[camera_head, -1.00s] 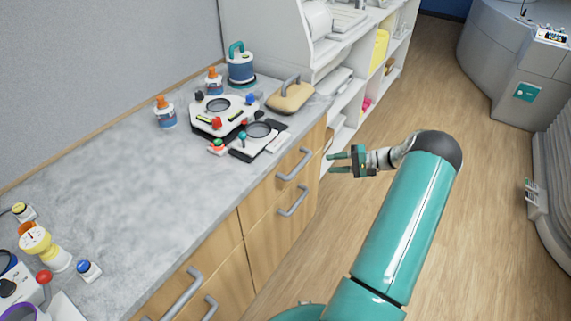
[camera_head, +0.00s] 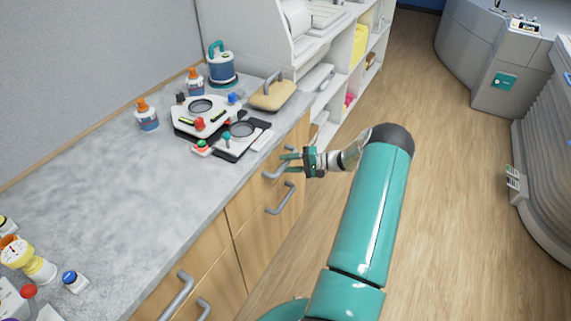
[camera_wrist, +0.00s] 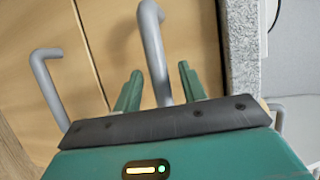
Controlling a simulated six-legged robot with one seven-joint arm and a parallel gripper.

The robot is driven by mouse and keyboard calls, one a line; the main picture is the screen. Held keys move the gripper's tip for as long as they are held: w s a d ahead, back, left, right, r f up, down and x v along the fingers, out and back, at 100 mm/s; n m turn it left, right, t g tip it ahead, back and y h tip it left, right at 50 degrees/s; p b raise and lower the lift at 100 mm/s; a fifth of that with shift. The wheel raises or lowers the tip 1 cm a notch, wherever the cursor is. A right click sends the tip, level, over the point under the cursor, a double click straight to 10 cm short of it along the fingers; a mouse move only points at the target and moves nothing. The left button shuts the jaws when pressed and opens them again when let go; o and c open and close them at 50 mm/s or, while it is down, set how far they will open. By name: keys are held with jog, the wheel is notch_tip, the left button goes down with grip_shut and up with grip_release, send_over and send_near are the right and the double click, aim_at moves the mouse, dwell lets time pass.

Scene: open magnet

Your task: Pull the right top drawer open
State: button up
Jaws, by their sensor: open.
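The right top drawer (camera_head: 294,143) is a light wood front under the grey countertop, flush with the cabinet. Its grey bar handle (camera_head: 270,174) is partly hidden by my gripper (camera_head: 287,163) in the head view. My green gripper is open at this handle. In the wrist view, the handle (camera_wrist: 155,50) runs between the two spread fingers of my gripper (camera_wrist: 160,71). A gap shows on either side of it, and contact cannot be told.
A lower drawer handle (camera_head: 280,200) sits just below, and it shows left in the wrist view (camera_wrist: 45,85). More handles (camera_head: 178,296) are nearer. The countertop (camera_head: 140,205) holds bottles and devices. A white shelf (camera_head: 335,95) stands beyond. Wood floor (camera_head: 430,210) is clear to the right.

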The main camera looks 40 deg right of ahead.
jog(key=shift+w+a+f, duration=0.15)
jog(key=shift+w+a, duration=0.25)
jog(key=shift+w, duration=0.1)
jog(key=shift+c, duration=0.2)
grip_shut()
jog(key=shift+s, duration=0.15)
